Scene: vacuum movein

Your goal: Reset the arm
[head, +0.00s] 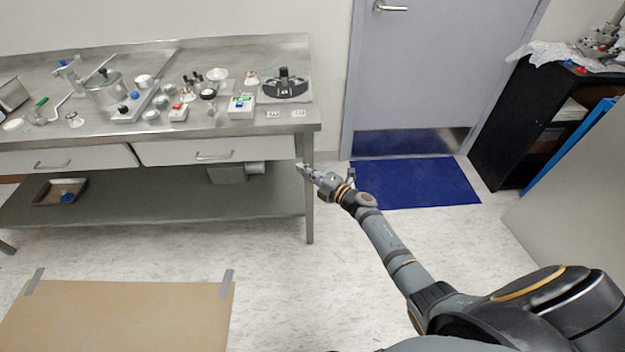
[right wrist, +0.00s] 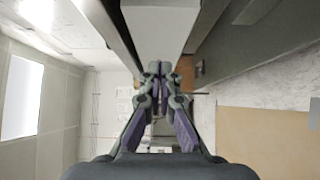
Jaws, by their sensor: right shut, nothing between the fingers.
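My right arm (head: 392,245) reaches in from the lower right of the head view. Its gripper (head: 303,170) is near the right front corner of the steel workbench (head: 225,133), beside the bench leg. From the head view I cannot tell whether it touches the bench. In the right wrist view the gripper (right wrist: 160,70) shows with its fingertips together and nothing between them. My left gripper is in neither view.
The bench holds a metal pot (head: 104,90), a black round device (head: 286,88) and several small instruments. A blue mat (head: 420,184) lies before the grey door (head: 425,80). A black cabinet (head: 520,115) stands right. Brown board (head: 120,315) lies front left. Pale floor between is clear.

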